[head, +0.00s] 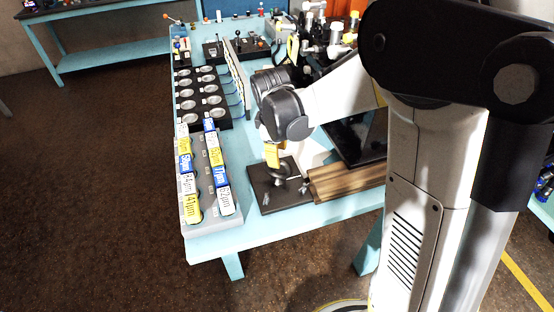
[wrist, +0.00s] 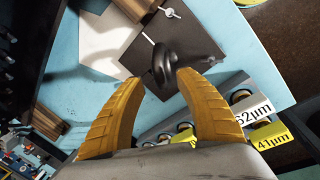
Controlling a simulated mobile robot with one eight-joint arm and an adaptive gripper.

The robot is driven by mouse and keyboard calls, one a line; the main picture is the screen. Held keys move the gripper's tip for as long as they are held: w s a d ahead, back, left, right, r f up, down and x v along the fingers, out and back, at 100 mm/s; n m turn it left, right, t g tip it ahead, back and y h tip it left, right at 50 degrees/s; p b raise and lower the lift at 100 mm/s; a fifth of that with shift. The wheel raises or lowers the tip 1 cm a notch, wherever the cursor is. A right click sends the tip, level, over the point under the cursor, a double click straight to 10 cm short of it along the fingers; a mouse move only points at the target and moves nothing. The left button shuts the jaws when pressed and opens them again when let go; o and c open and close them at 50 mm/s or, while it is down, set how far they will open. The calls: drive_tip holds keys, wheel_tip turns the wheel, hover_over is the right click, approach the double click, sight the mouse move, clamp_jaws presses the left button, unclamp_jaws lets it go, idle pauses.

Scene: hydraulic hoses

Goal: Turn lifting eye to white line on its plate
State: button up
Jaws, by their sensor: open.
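The lifting eye (wrist: 164,62) is a dark ring standing on a dark square plate (wrist: 190,40). In the wrist view it lies just beyond and between the tips of my gripper (wrist: 154,78), whose two yellow fingers are spread apart with nothing clearly held. A thin white line (wrist: 148,38) shows on the plate beside the eye in the wrist view. In the head view the plate (head: 262,196) lies near the table's front edge, and my gripper (head: 273,155) points down over the eye (head: 281,173). The fingers partly hide the eye there.
Left of the plate is a rack of labelled filter parts (head: 190,208), also close to the fingers in the wrist view (wrist: 250,108). A wooden block (head: 345,181) lies right of the plate. Small wing-shaped fasteners (head: 295,206) sit at the plate's edge. The blue table (head: 330,210) is bare in front.

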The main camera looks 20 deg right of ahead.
drive_tip(key=f, duration=0.4)
drive_tip(key=shift+w+d+f+b, duration=0.1)
drive_tip(key=shift+w+d+b, duration=0.15)
drive_tip(key=shift+w+b, duration=0.15)
clamp_jaws()
